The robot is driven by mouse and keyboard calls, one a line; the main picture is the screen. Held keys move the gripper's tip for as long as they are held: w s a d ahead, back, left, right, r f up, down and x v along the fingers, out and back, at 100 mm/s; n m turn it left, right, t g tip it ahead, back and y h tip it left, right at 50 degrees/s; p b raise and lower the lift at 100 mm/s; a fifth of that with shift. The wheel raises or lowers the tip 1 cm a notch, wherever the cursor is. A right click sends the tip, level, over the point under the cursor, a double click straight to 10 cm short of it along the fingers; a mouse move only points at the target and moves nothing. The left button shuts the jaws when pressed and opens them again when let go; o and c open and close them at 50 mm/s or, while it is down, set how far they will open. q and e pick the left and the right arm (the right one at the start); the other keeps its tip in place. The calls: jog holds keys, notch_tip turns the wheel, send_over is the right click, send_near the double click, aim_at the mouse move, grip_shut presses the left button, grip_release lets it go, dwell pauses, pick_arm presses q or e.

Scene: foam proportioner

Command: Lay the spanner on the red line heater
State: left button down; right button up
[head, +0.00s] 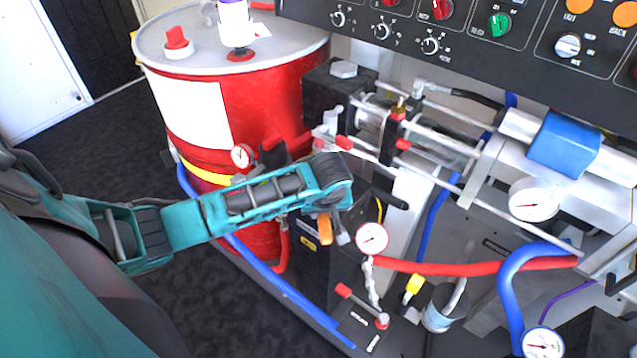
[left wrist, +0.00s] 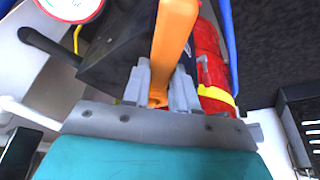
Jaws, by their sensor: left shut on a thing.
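My left gripper (head: 333,226) is at the middle of the head view, in front of the machine. It is shut on the spanner, whose orange handle (head: 324,229) shows below the wrist. In the left wrist view the spanner (left wrist: 174,38) stands up between the two grey fingers (left wrist: 162,95). The spanner's other end is hidden. A dark box (head: 312,268), which looks to be the red line heater, stands just below and behind the gripper, partly hidden by my arm. I cannot tell whether the spanner touches it. My right gripper is not in view.
A red drum (head: 255,105) stands behind my left arm. Gauges (head: 372,238), a red hose (head: 470,267) and blue hoses (head: 515,290) crowd the right side. A control panel (head: 480,30) overhangs the top. Dark floor (head: 210,300) is open at lower left.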

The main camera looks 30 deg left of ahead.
pick_arm(q)
jog(key=w+a, duration=0.3)
jog(key=w+a+b, duration=0.1)
jog(key=w+a, duration=0.2)
jog(key=shift+w, duration=0.4)
jog(key=shift+w+a+f, duration=0.1)
jog(key=shift+w+f, duration=0.05)
jog(key=shift+w, duration=0.05)
jog(key=shift+f, duration=0.15)
jog(key=shift+s, duration=0.1)
jog(key=shift+f, duration=0.6)
jog(key=c, duration=0.9)
grip_release()
jog(key=shift+r, duration=0.1)
